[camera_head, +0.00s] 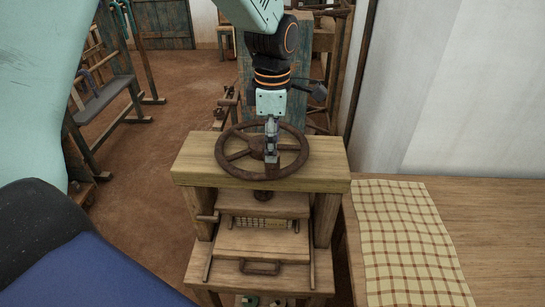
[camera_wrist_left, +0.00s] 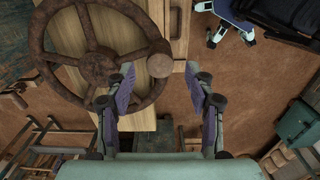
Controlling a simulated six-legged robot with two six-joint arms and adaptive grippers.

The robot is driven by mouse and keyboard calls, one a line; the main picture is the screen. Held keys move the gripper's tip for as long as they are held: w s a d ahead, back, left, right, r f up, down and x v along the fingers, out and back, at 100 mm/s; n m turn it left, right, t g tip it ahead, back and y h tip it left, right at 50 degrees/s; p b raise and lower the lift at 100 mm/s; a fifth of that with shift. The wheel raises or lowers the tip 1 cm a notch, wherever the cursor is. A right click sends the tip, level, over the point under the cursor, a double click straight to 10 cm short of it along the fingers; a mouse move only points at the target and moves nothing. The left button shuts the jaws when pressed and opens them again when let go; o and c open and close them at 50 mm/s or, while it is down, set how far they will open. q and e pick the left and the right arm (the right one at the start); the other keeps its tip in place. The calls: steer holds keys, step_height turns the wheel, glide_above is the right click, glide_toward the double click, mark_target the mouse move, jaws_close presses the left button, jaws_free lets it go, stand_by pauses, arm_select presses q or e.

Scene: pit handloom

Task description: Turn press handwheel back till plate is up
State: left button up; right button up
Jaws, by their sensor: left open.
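The press handwheel (camera_head: 232,132), a dark rusty spoked ring, lies flat above the press's top wooden beam (camera_head: 325,172). It also fills the upper left of the left wrist view (camera_wrist_left: 47,74). My left gripper (camera_head: 271,155) points down over the wheel in the head view. In the left wrist view, its two fingers (camera_wrist_left: 160,70) are apart on either side of a round brown knob (camera_wrist_left: 159,66) at the rim. I cannot tell whether they touch it. The press plate (camera_head: 262,204) sits below the beam, over a checked cloth (camera_head: 262,223). My right gripper is not in view.
A table (camera_head: 490,235) with a flat checked cloth (camera_head: 410,240) stands right of the press. A board with a handle (camera_head: 260,267) is at the press front. Wooden frames (camera_head: 108,95) stand at the left. Bare brown floor (camera_head: 165,140) is open left of the press.

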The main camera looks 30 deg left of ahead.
arm_select(q)
step_height(320, 180, up, 6)
steer(key=shift+f, duration=0.25)
stand_by(0.5)
